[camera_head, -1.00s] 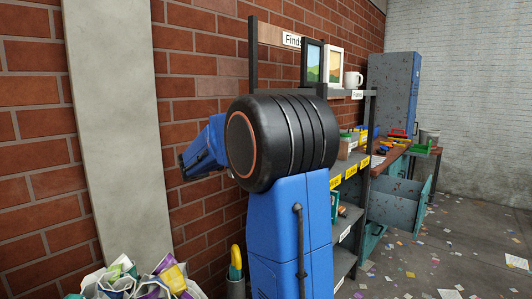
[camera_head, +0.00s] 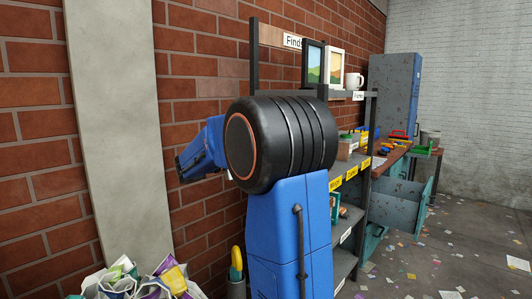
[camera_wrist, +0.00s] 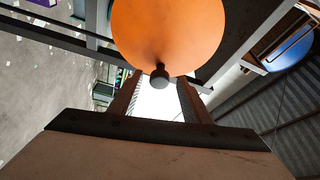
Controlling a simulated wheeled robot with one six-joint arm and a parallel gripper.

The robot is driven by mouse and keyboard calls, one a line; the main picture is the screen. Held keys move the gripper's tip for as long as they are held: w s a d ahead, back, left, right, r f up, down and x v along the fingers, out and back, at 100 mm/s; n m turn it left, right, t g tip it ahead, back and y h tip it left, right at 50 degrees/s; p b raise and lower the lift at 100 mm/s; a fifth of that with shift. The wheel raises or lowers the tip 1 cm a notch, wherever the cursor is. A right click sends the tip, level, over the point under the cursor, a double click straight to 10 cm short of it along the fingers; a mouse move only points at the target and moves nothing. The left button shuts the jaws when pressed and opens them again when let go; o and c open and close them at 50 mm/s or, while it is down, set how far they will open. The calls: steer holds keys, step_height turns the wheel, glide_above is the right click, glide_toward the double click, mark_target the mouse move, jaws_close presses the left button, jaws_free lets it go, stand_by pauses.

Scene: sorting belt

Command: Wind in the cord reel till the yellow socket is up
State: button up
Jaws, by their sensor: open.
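A round orange disc (camera_wrist: 168,32), which looks like the face of the cord reel, fills the top middle of the wrist view. A dark round knob (camera_wrist: 159,76) stands out at its lower edge. My gripper (camera_wrist: 157,90) is open, with one finger on each side just below the knob. I cannot tell whether the knob is between the fingertips or just beyond them. The yellow socket and the cord cannot be made out in either view. In the head view my own arm hides my gripper and the reel.
A shelf rack (camera_head: 346,262) with labelled shelves stands beside the brick wall, with frames and a white mug (camera_head: 354,81) on top. A grey locker (camera_head: 394,85) and a workbench (camera_head: 391,158) are behind. Scraps litter the open floor at right.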

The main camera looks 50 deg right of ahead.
steer(key=v, duration=1.6)
steer(key=shift+w, duration=0.1)
